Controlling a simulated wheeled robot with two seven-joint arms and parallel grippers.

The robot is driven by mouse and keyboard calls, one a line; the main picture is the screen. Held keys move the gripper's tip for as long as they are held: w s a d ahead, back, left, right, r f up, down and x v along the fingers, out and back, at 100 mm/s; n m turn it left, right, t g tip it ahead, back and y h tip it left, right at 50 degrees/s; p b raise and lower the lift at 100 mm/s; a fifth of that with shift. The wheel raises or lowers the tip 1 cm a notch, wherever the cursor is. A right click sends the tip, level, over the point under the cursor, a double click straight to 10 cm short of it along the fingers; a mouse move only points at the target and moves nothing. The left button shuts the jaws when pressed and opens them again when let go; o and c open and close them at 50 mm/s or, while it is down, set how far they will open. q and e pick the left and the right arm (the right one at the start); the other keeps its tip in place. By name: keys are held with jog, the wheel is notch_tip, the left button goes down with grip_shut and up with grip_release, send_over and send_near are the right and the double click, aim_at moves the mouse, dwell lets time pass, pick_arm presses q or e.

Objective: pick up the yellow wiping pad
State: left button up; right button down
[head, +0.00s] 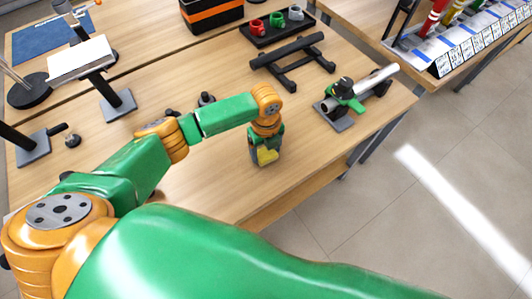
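My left arm reaches in from the left, and my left gripper (265,155) points down at the wooden table near its front edge. A small yellow patch (267,156), which looks like the yellow wiping pad, shows right at the gripper's lower end. Most of it is hidden by the gripper. I cannot tell whether the fingers are open or closed on it, or whether it touches the table. My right gripper is not in view.
A clamp-like stand with a tube (345,98) stands to the right. A black bar stand (292,60) lies behind, with a black tray of coloured cups (277,27) farther back. A post with a white plate (80,57) stands at left.

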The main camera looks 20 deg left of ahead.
pick_arm(q)
jog(key=shift+s, duration=0.1)
jog(key=c, duration=0.7)
jog(key=shift+o, duration=0.2)
jog(key=shift+r, duration=0.1)
jog(key=shift+r, duration=0.4)
jog(key=s+d+r+p, duration=0.1)
jog(key=s+d+r, duration=0.6)
jog(key=s+r, duration=0.4)
jog(key=shift+s+d+r, duration=0.25)
jog(key=shift+s+r, duration=0.1)
jog(key=shift+r, duration=0.2)
